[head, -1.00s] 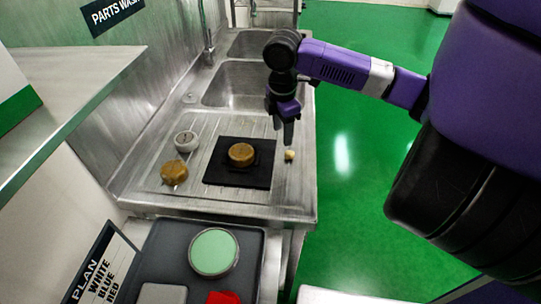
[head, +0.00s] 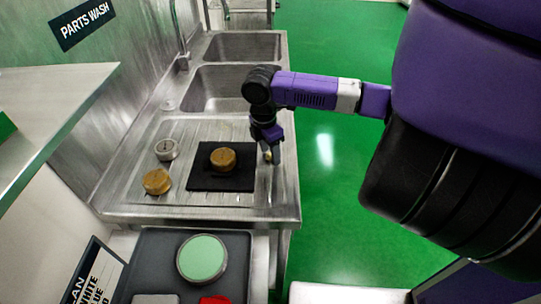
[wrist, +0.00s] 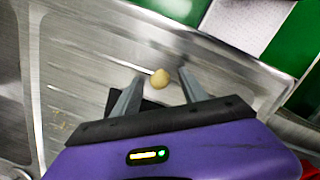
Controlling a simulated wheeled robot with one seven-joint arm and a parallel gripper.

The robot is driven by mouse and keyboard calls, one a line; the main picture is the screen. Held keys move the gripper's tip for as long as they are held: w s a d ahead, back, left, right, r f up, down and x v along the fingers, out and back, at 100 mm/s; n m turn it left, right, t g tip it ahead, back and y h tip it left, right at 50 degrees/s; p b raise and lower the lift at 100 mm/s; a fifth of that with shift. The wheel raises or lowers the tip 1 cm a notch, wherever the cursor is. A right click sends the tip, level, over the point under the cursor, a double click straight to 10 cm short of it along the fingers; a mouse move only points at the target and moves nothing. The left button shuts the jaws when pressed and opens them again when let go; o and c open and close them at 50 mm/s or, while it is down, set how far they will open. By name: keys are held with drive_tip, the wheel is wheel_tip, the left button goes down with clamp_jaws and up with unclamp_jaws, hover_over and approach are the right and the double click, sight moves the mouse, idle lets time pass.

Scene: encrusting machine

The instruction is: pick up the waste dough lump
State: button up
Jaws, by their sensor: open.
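The waste dough lump is a small pale tan ball on the metal drainboard, right of the black mat (head: 205,183). In the wrist view the dough lump (wrist: 160,78) shows between and just beyond the two fingertips. In the head view the lump (head: 267,156) is mostly hidden by the fingers. My gripper (head: 270,158) is open, pointing down over the lump near the drainboard's right edge. In the wrist view my gripper (wrist: 160,80) has its jaws spread with nothing between the pads that I can see gripped.
A brass round part (head: 223,160) sits on the black mat. Another brass part (head: 157,182) and a steel ring-like part (head: 166,150) stand left of it. Sink basins (head: 222,88) lie behind. A grey tray (head: 151,262) with a green-topped disc (head: 202,258) is in front.

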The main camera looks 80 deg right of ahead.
clamp_jaws()
idle(0.5)
